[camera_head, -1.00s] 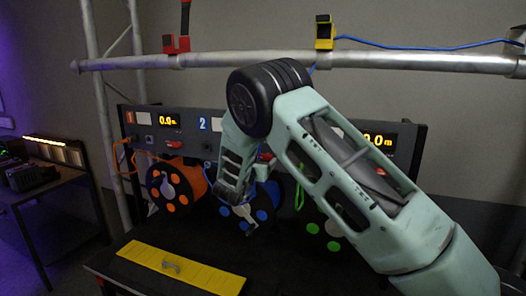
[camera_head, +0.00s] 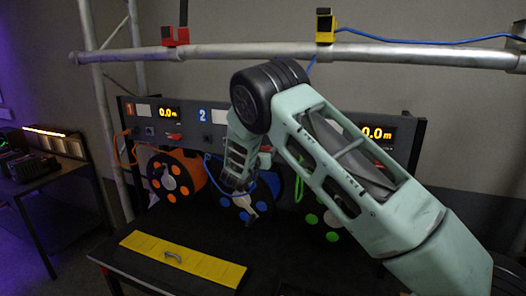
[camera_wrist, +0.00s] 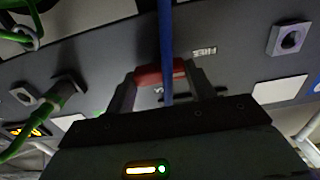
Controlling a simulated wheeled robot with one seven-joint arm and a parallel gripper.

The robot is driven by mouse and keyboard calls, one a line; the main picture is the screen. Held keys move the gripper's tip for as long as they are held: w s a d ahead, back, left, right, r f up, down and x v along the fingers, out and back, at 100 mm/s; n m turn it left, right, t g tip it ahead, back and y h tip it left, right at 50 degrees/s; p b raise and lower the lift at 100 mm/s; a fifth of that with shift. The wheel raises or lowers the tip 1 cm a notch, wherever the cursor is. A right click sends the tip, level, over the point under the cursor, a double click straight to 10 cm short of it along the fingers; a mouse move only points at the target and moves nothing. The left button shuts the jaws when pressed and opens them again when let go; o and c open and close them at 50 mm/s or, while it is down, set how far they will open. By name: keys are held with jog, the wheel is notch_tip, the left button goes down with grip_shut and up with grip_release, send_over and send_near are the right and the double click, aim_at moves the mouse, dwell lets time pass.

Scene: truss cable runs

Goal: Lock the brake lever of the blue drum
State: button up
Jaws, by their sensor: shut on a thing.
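The blue drum (camera_head: 240,205) sits under the panel, in the middle of the head view, partly behind my arm. In the wrist view a red lever handle (camera_wrist: 160,74) lies across the gap between the fingertips of my gripper (camera_wrist: 158,82), against the grey panel face. My gripper is shut on this red handle. A small label (camera_wrist: 204,51), too small to read surely, is beside it. A blue cable (camera_wrist: 166,40) runs in front of the handle in the wrist view. In the head view my arm hides the handle.
An orange drum (camera_head: 176,176) and a green-spotted drum (camera_head: 322,215) flank the blue one. The panel (camera_head: 190,112) has lit displays. A yellow plate with a handle (camera_head: 185,262) lies on the dark bench. A truss tube (camera_head: 250,53) crosses above, with a yellow clamp (camera_head: 325,25).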

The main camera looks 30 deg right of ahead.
jog(key=shift+f+m+b, duration=0.15)
jog(key=shift+m+b, duration=0.15)
jog(key=shift+b, duration=0.35)
jog(key=m+b, duration=0.5)
jog(key=b, duration=0.4)
jog(key=m+b, duration=0.6)
jog(key=b, duration=0.4)
jog(key=m+b, duration=0.6)
jog(key=b, duration=0.4)
jog(key=shift+s+d, duration=0.25)
jog(key=shift+s, duration=0.1)
jog(key=shift+m+b, duration=0.3)
jog(key=shift+b, duration=0.05)
jog(key=o, duration=1)
jog(key=b+v, duration=0.3)
jog(key=v, duration=1.4)
jog(key=shift+s+a, duration=0.15)
jog(key=shift+a, duration=0.05)
